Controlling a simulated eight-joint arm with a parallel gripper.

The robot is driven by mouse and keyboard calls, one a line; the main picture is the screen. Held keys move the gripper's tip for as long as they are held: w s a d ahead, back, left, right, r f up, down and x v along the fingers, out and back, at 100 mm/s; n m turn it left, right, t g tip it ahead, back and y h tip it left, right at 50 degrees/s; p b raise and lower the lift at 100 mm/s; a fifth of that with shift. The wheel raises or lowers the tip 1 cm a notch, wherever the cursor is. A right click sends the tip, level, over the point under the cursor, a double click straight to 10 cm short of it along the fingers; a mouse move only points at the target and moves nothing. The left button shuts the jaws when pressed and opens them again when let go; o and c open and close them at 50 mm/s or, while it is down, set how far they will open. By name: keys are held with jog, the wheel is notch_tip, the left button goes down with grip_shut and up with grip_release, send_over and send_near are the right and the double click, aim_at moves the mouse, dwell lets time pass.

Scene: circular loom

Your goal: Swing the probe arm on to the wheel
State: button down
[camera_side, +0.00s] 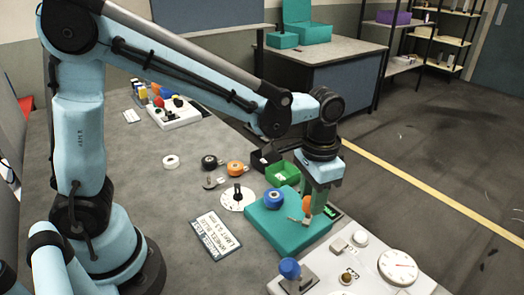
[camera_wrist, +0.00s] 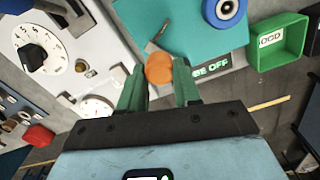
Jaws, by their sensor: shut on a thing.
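A teal block (camera_side: 283,228) stands on the bench with a blue wheel (camera_side: 274,197) on its upper side; the wheel also shows at the top of the wrist view (camera_wrist: 226,9). The probe arm appears as a thin metal strip (camera_side: 297,220) with an orange knob (camera_side: 306,204). In the wrist view the knob (camera_wrist: 159,68) sits between the green fingers of my gripper (camera_wrist: 159,80). My gripper (camera_side: 312,207) is shut on the knob, pointing down. The strip's tip is apart from the wheel. Beside the knob a display reads "…BE OFF" (camera_wrist: 212,68); its start is hidden.
A green bin (camera_side: 283,172) and a black bin (camera_side: 263,158) stand behind the block. A pale panel with a dial (camera_side: 397,266) and a blue-knobbed fixture (camera_side: 290,270) stand in front. A printed card (camera_side: 216,235) and a white disc (camera_side: 237,198) lie to the left.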

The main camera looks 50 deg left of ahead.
jog(key=m, duration=0.2)
jog(key=a+m, duration=0.1)
jog(key=m, duration=0.1)
jog(key=a+m, duration=0.1)
jog(key=shift+s+m, duration=0.3)
jog(key=shift+m, duration=0.1)
jog(key=shift+a, duration=0.1)
dwell(0.3)
jog(key=c, duration=0.8)
grip_release()
jog(key=shift+r, duration=0.1)
notch_tip(320, 180, up, 12)
jog(key=shift+f, duration=0.1)
